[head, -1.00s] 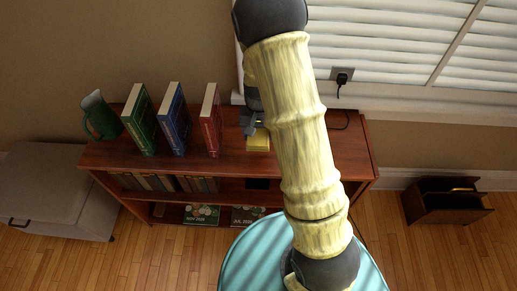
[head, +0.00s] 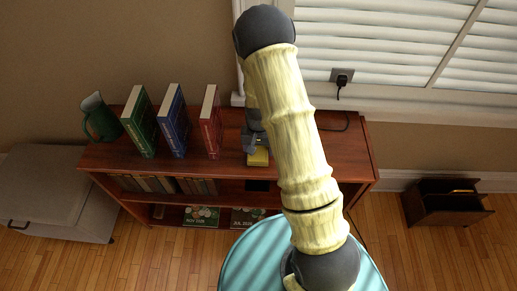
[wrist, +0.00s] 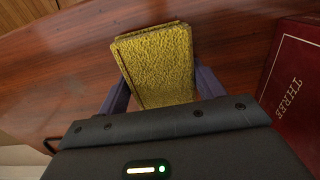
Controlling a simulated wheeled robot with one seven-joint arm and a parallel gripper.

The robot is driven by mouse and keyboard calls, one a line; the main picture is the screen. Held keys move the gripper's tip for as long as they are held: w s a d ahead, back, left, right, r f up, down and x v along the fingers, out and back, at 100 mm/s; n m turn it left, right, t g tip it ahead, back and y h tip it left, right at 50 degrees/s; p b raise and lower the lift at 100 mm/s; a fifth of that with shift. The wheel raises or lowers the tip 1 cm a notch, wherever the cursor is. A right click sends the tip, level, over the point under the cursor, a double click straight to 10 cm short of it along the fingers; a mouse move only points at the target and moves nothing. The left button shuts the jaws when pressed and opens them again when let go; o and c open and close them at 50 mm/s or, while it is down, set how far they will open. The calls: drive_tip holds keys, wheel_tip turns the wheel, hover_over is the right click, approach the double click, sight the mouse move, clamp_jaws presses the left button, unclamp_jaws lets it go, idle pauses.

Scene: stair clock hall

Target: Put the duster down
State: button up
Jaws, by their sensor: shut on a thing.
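The duster is a yellow, rough-textured block (wrist: 156,62), seen large in the wrist view. In the head view it shows as a small yellow patch (head: 258,157) over the front part of the bookcase's reddish wooden top (head: 325,152). My gripper (wrist: 160,84) is shut on it, with a dark finger on each side. In the head view my gripper (head: 256,146) is partly hidden by my arm. I cannot tell whether the duster touches the wood.
A red book (head: 210,120) stands just left of my gripper; its cover marked THREE shows in the wrist view (wrist: 300,90). Blue (head: 173,120) and green (head: 140,122) books and a green jug (head: 98,118) stand further left.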

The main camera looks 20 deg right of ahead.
sight(258, 149)
drive_tip(key=shift+f, duration=0.15)
drive_tip(key=o, duration=1.1)
wheel_tip(258, 149, up, 12)
drive_tip(key=shift+r, duration=0.2)
